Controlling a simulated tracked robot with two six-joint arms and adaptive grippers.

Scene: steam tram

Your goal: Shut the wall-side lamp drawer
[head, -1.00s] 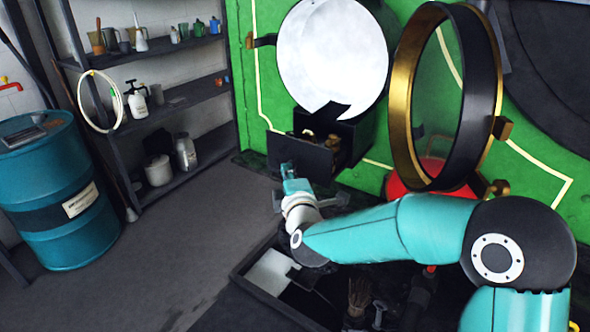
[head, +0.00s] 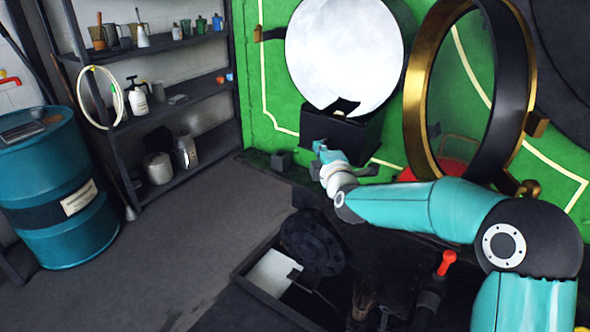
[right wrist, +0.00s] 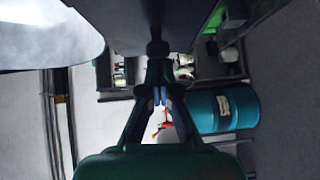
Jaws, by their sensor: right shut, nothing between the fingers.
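The lamp drawer (head: 337,129) is a black box below the big round white lamp disc (head: 344,52) on the green wall. It looks pushed in, with no gap or contents showing at its top. My right gripper (head: 320,148) is shut and empty, at the lower front of the drawer. Whether it touches the front I cannot tell. In the right wrist view the shut fingers (right wrist: 160,96) show below a dark flat surface, with part of the pale disc (right wrist: 45,35) at upper left. My left gripper is not in view.
A brass-rimmed round glass door (head: 470,95) stands open right of the lamp. A red-handled lever (head: 446,263) and an open floor box (head: 262,292) lie below my arm. A blue barrel (head: 55,190) and shelves (head: 160,105) stand left. The grey floor between is clear.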

